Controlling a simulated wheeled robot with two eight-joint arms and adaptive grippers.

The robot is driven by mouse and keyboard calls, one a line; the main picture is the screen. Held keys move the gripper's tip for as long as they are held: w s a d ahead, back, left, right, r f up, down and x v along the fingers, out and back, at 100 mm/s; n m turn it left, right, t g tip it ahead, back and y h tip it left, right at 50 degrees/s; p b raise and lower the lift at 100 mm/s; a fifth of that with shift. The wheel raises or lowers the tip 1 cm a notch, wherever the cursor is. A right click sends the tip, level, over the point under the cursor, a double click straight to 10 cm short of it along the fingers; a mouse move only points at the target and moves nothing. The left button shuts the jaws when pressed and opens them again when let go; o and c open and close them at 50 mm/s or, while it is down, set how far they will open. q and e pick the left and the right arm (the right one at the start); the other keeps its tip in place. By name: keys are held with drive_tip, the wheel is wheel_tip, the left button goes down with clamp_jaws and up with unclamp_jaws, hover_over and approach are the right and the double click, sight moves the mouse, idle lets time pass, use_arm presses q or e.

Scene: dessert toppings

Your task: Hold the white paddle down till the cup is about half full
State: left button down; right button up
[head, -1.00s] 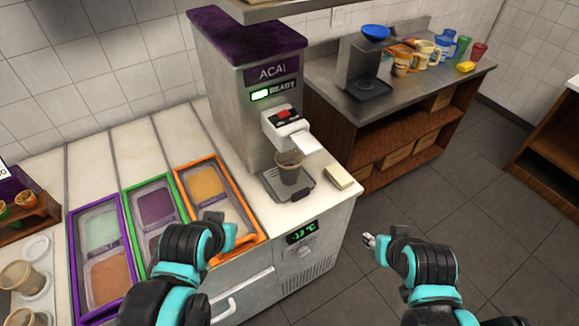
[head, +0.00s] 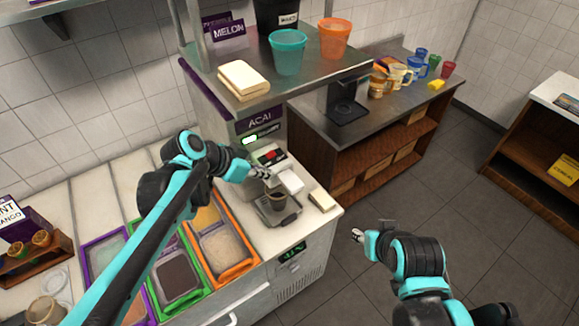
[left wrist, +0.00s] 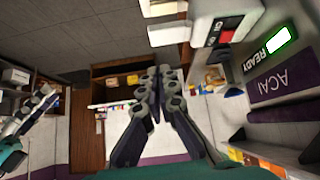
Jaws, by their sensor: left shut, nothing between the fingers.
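The white paddle (head: 291,181) juts from the front of the acai machine's dispensing head (head: 271,157), which has a red button. The paddle also shows in the left wrist view (left wrist: 169,35). A small brown cup (head: 277,200) stands upright below it on the drip tray (head: 290,217); its fill level is too small to tell. My left gripper (head: 264,173) is shut and empty, just left of the paddle, with no clear contact. Its closed fingers (left wrist: 158,77) show in the left wrist view. My right gripper (head: 357,235) hangs over the floor right of the counter.
The green READY light (left wrist: 280,39) is lit. A cream block (head: 322,200) lies right of the drip tray. Topping bins (head: 226,245) lie left of the machine. A shelf (head: 315,80) with teal and orange tubs overhangs it. The floor on the right is clear.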

use_arm(q)
drive_tip(key=shift+w+d+r+m+h, duration=0.3)
drive_tip(key=shift+w+r+m, duration=0.1)
drive_tip(key=shift+w+r, duration=0.25)
use_arm(e)
drive_tip(key=shift+r, duration=0.55)
use_arm(q)
drive_tip(key=shift+s, duration=0.1)
drive_tip(key=b, duration=0.1)
hover_over(297, 183)
drive_tip(key=s+a, duration=0.2)
drive_tip(key=f, duration=0.7)
drive_tip(key=shift+w+a, duration=0.15)
drive_tip(key=shift+a, duration=0.05)
wheel_tip(297, 183, down, 3)
drive_tip(key=shift+w+d+f, duration=0.1)
drive_tip(key=shift+w+f, duration=0.05)
drive_tip(key=shift+f+b, duration=0.3)
drive_tip(key=shift+f, duration=0.15)
use_arm(e)
wheel_tip(297, 183, down, 2)
drive_tip(key=shift+f, duration=0.1)
